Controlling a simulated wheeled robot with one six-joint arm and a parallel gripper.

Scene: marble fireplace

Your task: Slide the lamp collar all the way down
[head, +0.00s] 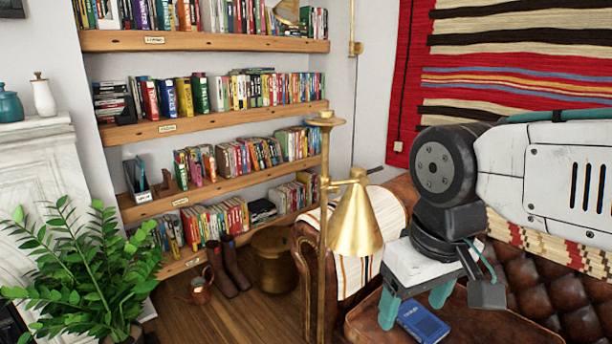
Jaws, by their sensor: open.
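A brass floor lamp stands in the middle of the head view, with a thin upright pole (322,250) and a wider cap (326,118) at its top. The lamp collar (325,184) is on the upper part of the pole, below the cap. A short side arm runs right from it to a conical brass shade (356,225). My gripper (414,302) is to the right of the pole and lower than the collar, apart from the lamp. Its two teal fingers are spread and point down, with nothing between them. The pole's foot is out of view.
A brown leather surface (480,325) with a blue book (422,322) lies below my gripper. A leather armchair with a striped throw (355,245) is behind the lamp. Bookshelves (215,122) line the back wall. A leafy plant (85,265) stands at left. Wooden floor (240,315) shows left of the pole.

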